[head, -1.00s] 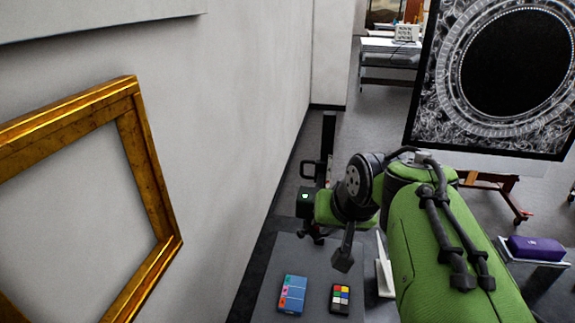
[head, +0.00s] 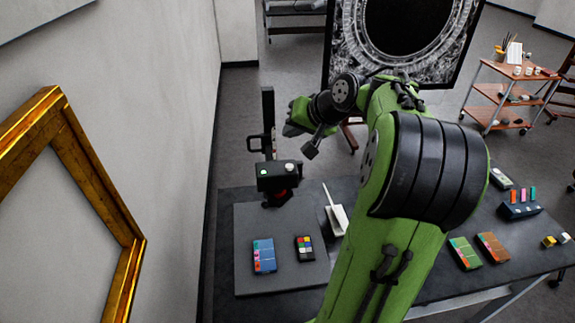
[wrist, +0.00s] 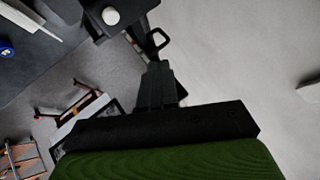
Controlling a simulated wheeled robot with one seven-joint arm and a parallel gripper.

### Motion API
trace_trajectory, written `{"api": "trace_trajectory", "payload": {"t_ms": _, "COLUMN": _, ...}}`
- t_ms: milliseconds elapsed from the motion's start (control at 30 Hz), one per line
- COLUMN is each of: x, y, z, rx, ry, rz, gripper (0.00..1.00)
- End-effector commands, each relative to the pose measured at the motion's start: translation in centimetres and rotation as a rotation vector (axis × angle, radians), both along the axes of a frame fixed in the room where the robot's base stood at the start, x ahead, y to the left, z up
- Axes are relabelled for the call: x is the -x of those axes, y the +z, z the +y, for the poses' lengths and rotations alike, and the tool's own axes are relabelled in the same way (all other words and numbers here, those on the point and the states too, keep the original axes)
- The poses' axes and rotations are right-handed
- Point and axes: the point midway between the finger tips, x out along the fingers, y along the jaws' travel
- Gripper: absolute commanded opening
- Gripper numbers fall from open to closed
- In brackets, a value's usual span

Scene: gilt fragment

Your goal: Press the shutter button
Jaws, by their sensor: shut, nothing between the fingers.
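The shutter button (head: 290,167) is a small pale round knob on top of a black camera unit (head: 272,184), which also has a lit green light on it. In the wrist view the pale button (wrist: 111,15) sits on the black unit near the top edge. My gripper (head: 291,129) is beyond and above the camera unit in the head view, apart from the button. Its fingertips are hard to make out there. In the wrist view my gripper (wrist: 158,70) is shut and empty, with the button up and left of the fingertips.
The camera unit is on a black upright post (head: 268,125) beside the wall. A grey mat (head: 285,278) below carries a blue box (head: 264,255) and a colour chart (head: 305,248). A white angled piece (head: 337,218) stands right of them. A gilt frame (head: 85,150) hangs at left.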

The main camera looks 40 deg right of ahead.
Motion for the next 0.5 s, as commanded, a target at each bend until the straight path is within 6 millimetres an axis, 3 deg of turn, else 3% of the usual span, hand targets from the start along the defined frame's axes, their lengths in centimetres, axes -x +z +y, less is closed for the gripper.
{"api": "trace_trajectory", "payload": {"t_ms": 300, "x": 0.1, "y": -5.7, "z": 0.0, "rx": -0.001, "ry": -0.002, "rz": 0.002, "gripper": 0.00}}
{"api": "trace_trajectory", "payload": {"t_ms": 500, "x": 0.0, "y": -7.2, "z": 0.0, "rx": -0.001, "ry": -0.001, "rz": 0.001, "gripper": 0.00}}
